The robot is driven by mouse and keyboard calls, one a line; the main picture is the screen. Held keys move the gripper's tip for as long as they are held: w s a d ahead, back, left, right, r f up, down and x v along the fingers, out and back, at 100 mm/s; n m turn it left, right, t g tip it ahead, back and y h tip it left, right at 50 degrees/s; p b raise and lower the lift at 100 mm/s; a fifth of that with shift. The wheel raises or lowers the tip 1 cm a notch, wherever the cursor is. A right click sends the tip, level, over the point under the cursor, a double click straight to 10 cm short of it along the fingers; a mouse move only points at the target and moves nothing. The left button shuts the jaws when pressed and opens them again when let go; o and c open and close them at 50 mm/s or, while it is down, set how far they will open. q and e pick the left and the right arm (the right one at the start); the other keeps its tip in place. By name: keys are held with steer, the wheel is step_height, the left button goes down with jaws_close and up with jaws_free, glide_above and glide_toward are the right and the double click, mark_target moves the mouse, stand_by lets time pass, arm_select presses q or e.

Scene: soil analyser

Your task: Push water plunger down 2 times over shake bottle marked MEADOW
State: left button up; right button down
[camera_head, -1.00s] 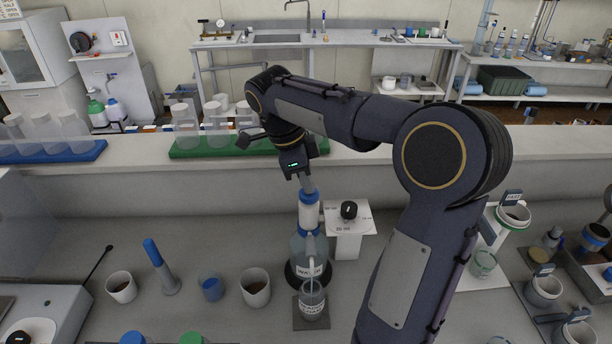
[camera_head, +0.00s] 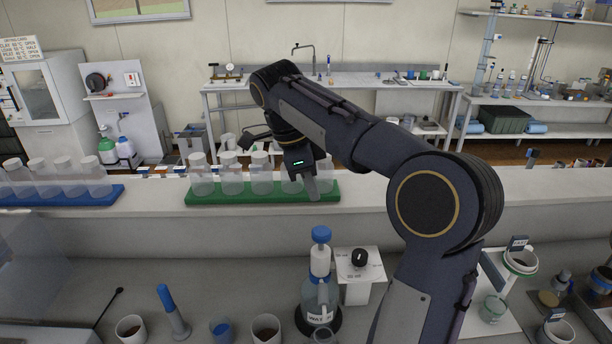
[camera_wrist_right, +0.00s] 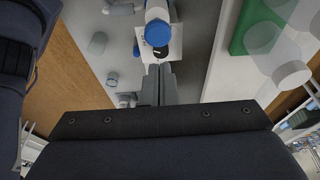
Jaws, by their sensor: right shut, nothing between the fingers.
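The water dispenser (camera_head: 320,290) is a clear bottle labelled WATER on a dark round base, with a white pump body and a blue plunger cap (camera_head: 321,234). The cap also shows in the right wrist view (camera_wrist_right: 157,33), just beyond the fingertips. My right gripper (camera_head: 312,198) is shut and empty, pointing down, above and apart from the cap. The shake bottle (camera_head: 324,337) under the spout is mostly cut off by the bottom edge; its label cannot be read. My left gripper is out of view.
A white box with a black knob (camera_head: 360,258) stands right of the dispenser. Cups (camera_head: 131,328) and a blue-handled tool (camera_head: 172,310) are at the front left. A green rack (camera_head: 235,198) of clear bottles sits on the raised ledge behind. My right arm hides part of the bench.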

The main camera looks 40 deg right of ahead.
steer(key=v, duration=0.2)
steer(key=shift+w+a+r, duration=0.1)
steer(key=shift+a+r, duration=0.25)
steer(key=shift+a, duration=0.05)
